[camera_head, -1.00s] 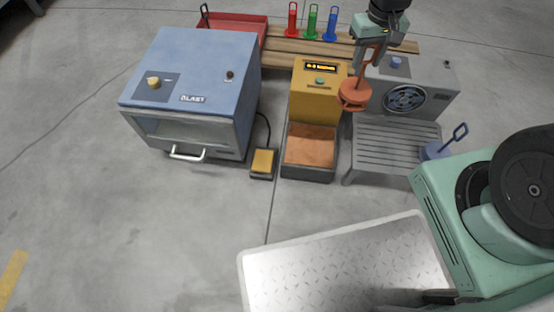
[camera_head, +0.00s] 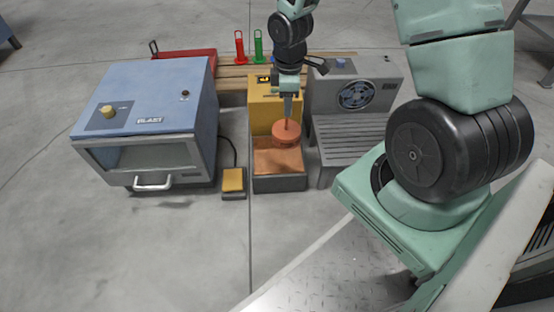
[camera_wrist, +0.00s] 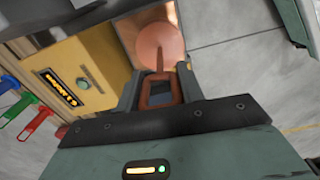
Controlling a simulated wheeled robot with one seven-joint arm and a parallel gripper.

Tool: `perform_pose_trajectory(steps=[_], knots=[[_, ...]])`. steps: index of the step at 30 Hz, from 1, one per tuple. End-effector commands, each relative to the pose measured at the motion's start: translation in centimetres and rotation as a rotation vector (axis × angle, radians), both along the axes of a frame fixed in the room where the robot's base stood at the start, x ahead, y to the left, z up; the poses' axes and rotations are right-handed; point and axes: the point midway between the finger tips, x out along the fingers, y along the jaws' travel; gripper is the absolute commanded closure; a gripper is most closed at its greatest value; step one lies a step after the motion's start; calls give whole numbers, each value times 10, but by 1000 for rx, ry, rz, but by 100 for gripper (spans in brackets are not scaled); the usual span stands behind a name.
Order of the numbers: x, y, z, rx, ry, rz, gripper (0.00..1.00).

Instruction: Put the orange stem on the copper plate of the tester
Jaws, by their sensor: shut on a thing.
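The orange stem (camera_head: 287,138) has a round disc-shaped lower end and a thin shaft with a loop handle. My gripper (camera_head: 287,104) is shut on its handle and holds it upright, disc down, over the back right part of the copper plate (camera_head: 276,161). The plate lies in the dark tray of the yellow tester (camera_head: 262,95). In the wrist view the handle (camera_wrist: 160,92) is between my fingers, with the disc (camera_wrist: 160,45) over the plate. I cannot tell whether the disc touches the plate.
A blue blast cabinet (camera_head: 150,105) stands left, with a yellow pedal (camera_head: 233,180) on the floor. A grey fan unit (camera_head: 355,92) with a slatted shelf (camera_head: 352,138) is right. A red (camera_head: 240,47) and a green stem (camera_head: 258,46) stand on the rack behind.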

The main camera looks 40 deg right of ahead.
Motion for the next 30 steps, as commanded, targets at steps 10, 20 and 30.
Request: perform_pose_trajectory(steps=[10,20,30], knots=[[-2,-4,-41,2,0,72,100],[-2,-4,-79,2,-1,70,100],[-2,-5,-108,2,-2,69,100]])
